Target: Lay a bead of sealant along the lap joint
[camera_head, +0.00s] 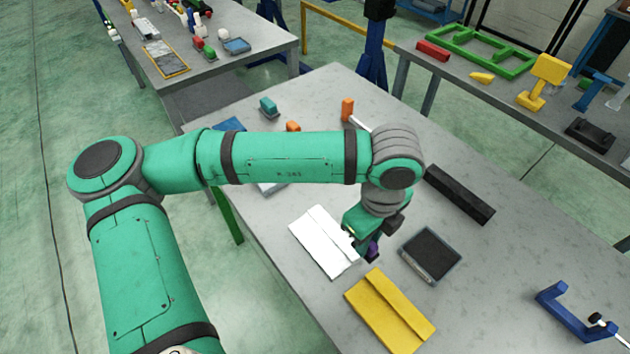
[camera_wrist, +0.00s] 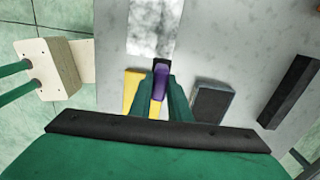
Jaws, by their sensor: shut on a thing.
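My gripper (camera_head: 366,238) is shut on a small purple tool (camera_head: 373,250), probably the sealant applicator. In the wrist view the purple tool (camera_wrist: 159,84) sits between the green fingers, with its dark end pointing toward the white panel. A white panel (camera_head: 322,243) with a lengthwise seam lies on the table, just left of my gripper. It also shows at the top of the wrist view (camera_wrist: 152,30). A yellow panel (camera_head: 390,312) with a similar seam lies nearer the front. Whether the tool touches the white panel cannot be told. I see no clear bead.
A dark rectangular pad (camera_head: 430,254) lies close to the right of my gripper. A long black bar (camera_head: 459,194) lies behind it. A blue clamp-like piece (camera_head: 566,312) is at the right front. Small teal (camera_head: 268,107) and orange (camera_head: 347,109) objects stand at the back. The right front tabletop is mostly clear.

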